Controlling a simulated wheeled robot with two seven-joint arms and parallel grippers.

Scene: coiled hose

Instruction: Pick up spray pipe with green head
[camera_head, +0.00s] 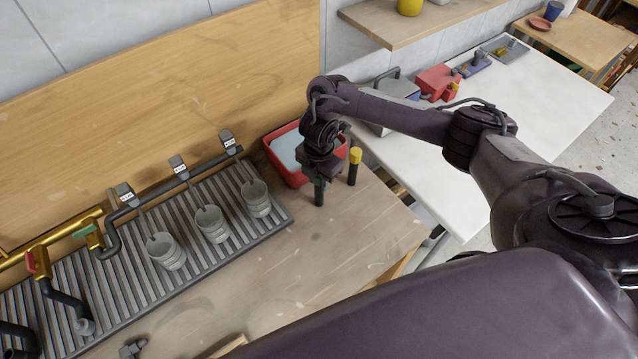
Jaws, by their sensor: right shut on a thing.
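The spray pipe with the green head (319,194) stands upright on the wooden worktop, near its right part; its dark body shows below my gripper and only a little green shows. My right gripper (318,178) points down from above and is shut on the top of this pipe, and its jaws hide most of the head. A similar dark pipe with a yellow head (355,167) stands upright just to the right, apart from the gripper. My left gripper is not in view.
A red tray (272,155) sits right behind the gripper. A ribbed drain rack (120,262) with several grey cups and taps fills the left. A white table (470,165) with tools stands at the right. The worktop's front (330,255) is mostly clear.

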